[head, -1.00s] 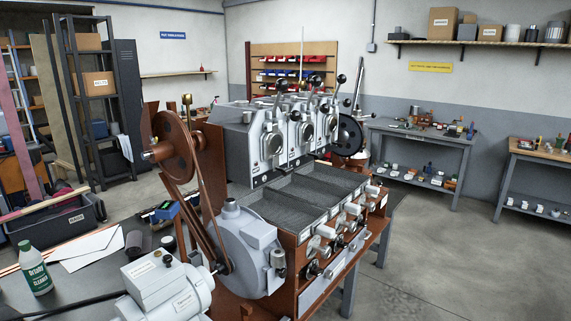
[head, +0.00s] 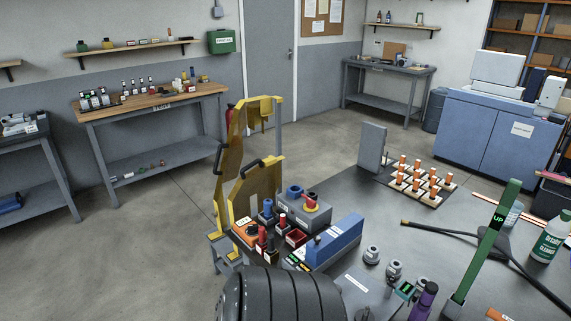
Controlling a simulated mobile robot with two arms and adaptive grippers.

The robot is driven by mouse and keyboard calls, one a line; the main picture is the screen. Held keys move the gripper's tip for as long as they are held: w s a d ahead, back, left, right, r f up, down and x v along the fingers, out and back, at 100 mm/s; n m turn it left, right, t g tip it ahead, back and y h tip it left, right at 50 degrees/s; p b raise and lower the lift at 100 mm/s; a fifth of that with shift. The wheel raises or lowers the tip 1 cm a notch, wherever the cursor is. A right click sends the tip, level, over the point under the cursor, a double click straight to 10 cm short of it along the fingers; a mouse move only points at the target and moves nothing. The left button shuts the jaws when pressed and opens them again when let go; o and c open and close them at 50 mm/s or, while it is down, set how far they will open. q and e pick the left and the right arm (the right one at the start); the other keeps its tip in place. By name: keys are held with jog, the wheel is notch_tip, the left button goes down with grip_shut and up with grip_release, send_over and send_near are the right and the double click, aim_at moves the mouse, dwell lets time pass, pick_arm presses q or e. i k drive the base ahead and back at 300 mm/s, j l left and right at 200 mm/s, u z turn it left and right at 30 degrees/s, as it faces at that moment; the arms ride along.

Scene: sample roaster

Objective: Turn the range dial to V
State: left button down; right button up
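No range dial marked V can be made out for sure in the head view. A small orange-edged device (head: 246,229) with a dark round part on its face lies at the left end of the grey bench, beside the yellow panels. It may be a meter, but its markings are too small to read. Neither of my grippers is in view.
Yellow panels with black handles (head: 257,185) stand at the bench's left edge. A blue box (head: 335,241), a black ribbed cylinder (head: 285,296), a green upright post (head: 487,245) and a cleaner bottle (head: 549,240) crowd the bench (head: 365,210). Open floor (head: 130,240) lies left.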

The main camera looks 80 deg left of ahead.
aim_at(252, 228)
jog(key=u, duration=1.85)
